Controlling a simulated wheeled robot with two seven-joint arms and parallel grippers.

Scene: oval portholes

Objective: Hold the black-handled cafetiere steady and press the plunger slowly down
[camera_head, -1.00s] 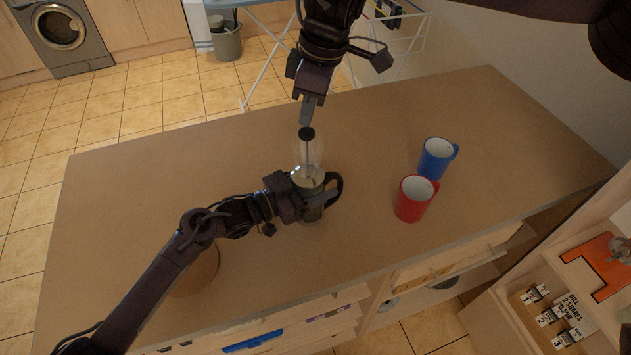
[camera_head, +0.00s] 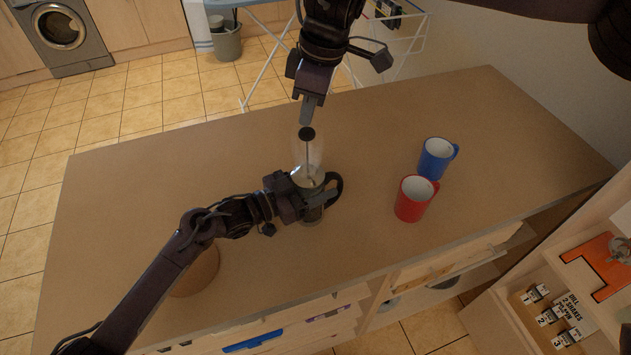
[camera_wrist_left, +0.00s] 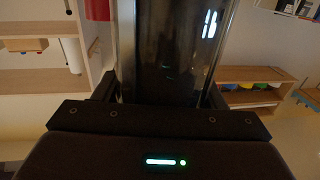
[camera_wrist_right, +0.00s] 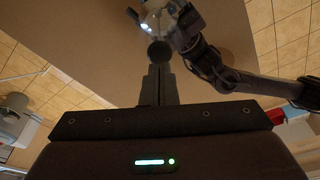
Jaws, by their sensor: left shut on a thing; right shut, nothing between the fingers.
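The cafetiere (camera_head: 312,212) stands on the counter, with a black handle (camera_head: 334,187) on its right side. Its plunger rod rises from the lid to a round black knob (camera_head: 307,134), well above the lid. My left gripper (camera_head: 311,198) is shut on the cafetiere's body. The dark glass (camera_wrist_left: 165,50) fills the gap between its fingers in the left wrist view. My right gripper (camera_head: 306,112) is shut and empty, pointing down just above the knob. In the right wrist view the knob (camera_wrist_right: 160,52) sits just beyond the closed fingertips; I cannot tell whether they touch.
A red mug (camera_head: 413,205) and a blue mug (camera_head: 436,160) stand to the right of the cafetiere. A round brown object (camera_head: 200,273) lies partly under my left arm. The counter (camera_head: 130,190) is clear at the left and back.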

